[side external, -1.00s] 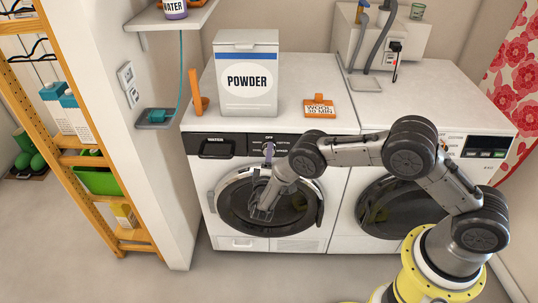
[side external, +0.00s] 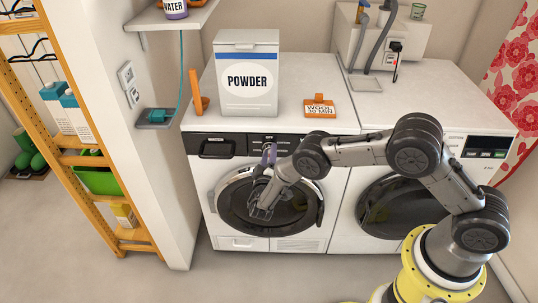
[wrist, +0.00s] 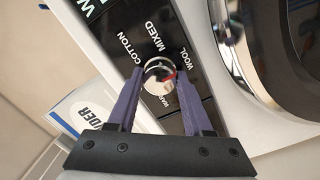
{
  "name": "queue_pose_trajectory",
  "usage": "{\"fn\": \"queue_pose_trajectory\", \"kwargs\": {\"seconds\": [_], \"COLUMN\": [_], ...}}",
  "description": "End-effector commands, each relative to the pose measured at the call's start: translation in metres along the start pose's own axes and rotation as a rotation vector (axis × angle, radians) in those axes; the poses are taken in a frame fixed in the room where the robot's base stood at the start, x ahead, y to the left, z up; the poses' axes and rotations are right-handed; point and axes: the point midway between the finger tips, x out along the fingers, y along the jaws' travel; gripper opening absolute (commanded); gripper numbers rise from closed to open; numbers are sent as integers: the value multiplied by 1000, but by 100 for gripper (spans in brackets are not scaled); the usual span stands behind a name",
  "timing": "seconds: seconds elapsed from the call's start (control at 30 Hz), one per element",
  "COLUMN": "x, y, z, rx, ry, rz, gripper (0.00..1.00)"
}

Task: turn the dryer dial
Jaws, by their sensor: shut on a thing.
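The silver dial (wrist: 158,82) sits on the black front panel of the left white machine (side external: 222,180). Its red mark points roughly toward the WOOL label (wrist: 188,58) in the wrist view. COTTON, MIXED and a partly hidden label beginning WAR also stand around it. My gripper (wrist: 160,76) is shut on the dial, with one purple finger on each side. In the side external view my gripper (side external: 268,156) is at the panel above the round door, and the dial is mostly hidden there.
An orange card reading WOOL 30 MIN (side external: 319,106) and a POWDER box (side external: 248,75) stand on the machine top. A second white machine (side external: 372,115) adjoins on the right. The round door (side external: 235,215) is below my gripper.

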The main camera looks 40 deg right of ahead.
Motion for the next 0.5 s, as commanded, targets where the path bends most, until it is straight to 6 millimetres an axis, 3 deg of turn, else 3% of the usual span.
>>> {"fn": "queue_pose_trajectory", "kwargs": {"seconds": [0.3,0.33,0.47,0.5], "x": [-1,-1,0,0], "y": [0,0,0,0], "z": [0,0,0,0], "rx": [3,3,2,2], "ry": [0,0,0,0], "rz": [0,0,0,0], "gripper": [0,56,80,81]}}
